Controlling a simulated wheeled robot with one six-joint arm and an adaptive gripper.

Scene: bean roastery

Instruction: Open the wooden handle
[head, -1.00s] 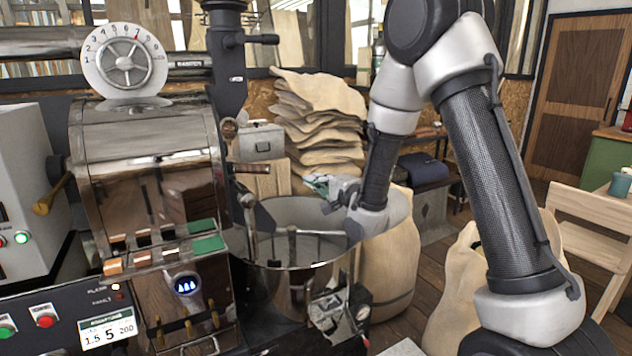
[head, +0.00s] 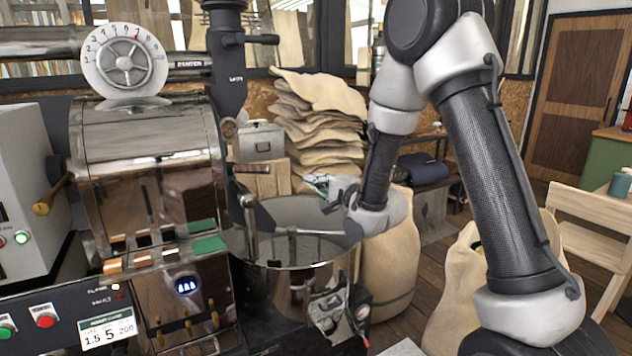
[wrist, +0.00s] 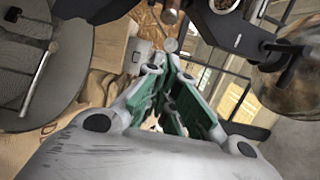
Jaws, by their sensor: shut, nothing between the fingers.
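I cannot tell for certain which one is meant. My gripper (head: 318,184) is above the round cooling tray, to the right of the handle and apart from it, pointing left towards the roaster. In the wrist view my gripper (wrist: 172,92) shows its green finger pads, shut and empty. A dark bar, perhaps the handle (wrist: 288,70), shows at upper right there.
The cooling tray (head: 345,262) with its stirrer stands below my gripper. Stacked sacks (head: 315,115) and a metal box (head: 262,141) are behind. A full sack (head: 392,270) stands right of the tray. A wooden chair (head: 590,235) is at far right.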

